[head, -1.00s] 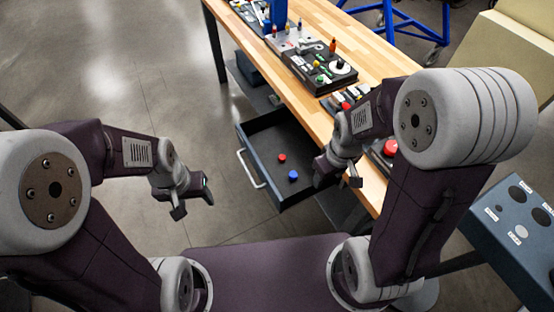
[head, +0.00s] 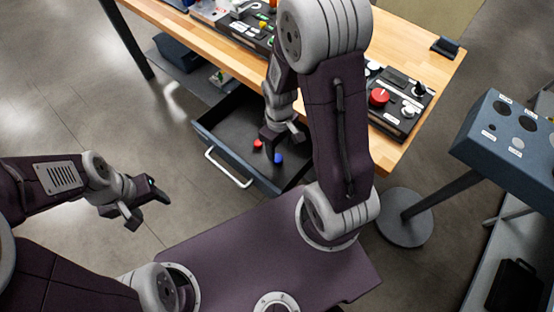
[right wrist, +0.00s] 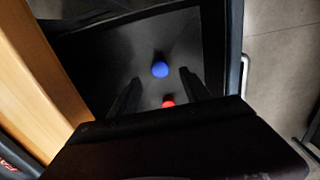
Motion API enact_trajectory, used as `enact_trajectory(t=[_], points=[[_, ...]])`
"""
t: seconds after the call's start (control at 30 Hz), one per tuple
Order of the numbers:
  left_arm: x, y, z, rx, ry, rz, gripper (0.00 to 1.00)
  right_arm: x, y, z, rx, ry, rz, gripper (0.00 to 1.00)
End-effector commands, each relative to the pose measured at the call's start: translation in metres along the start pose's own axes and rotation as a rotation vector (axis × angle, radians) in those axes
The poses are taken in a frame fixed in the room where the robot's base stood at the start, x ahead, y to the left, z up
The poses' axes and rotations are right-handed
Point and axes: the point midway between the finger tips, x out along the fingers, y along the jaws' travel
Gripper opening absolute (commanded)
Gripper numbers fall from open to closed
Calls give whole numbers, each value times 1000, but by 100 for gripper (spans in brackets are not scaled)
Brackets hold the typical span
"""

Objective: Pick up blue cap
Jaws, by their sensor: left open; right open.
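The blue cap (head: 278,158) lies on the floor of the open drawer (head: 228,163), near its front right part. It also shows in the right wrist view (right wrist: 160,69), ahead of and between the two fingers. My right gripper (head: 284,140) is open and empty above the drawer, close to the blue cap. The right wrist view shows its two dark fingers (right wrist: 160,88) apart. A red cap (head: 257,144) lies left of the blue one; in the right wrist view it is partly hidden by the gripper body. My left gripper (head: 143,205) is open and empty, over the floor left of the drawer.
The wooden workbench (head: 440,80) with control boxes (head: 402,100) stands behind and to the right. A blue-grey panel with round holes (head: 510,140) stands at right on a post.

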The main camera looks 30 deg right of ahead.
Motion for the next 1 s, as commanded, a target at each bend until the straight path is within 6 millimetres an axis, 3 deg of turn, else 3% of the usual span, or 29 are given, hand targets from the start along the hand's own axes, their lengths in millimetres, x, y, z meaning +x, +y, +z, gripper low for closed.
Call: enact_trajectory(t=[0.1, 0.27, 0.53, 0.8, 0.87, 1.0], points=[[5, 0, 0, 0, 0, 0, 59, 19, 0, 0, 0, -3, -1, 56], [5, 0, 0, 0, 0, 0, 59, 23, 0, 0, 0, 0, 0, 56], [14, 0, 1, 0, 0, 0, 59, 68, 1, -4, 0, -3, -2, 56], [14, 0, 1, 0, 0, 0, 59, 74, 1, -4, 0, 1, 0, 56], [14, 0, 1, 0, 0, 0, 59, 74, 1, -4, 0, 1, 0, 44], [14, 0, 1, 0, 0, 0, 59, 74, 1, -4, 0, 1, 0, 6]])
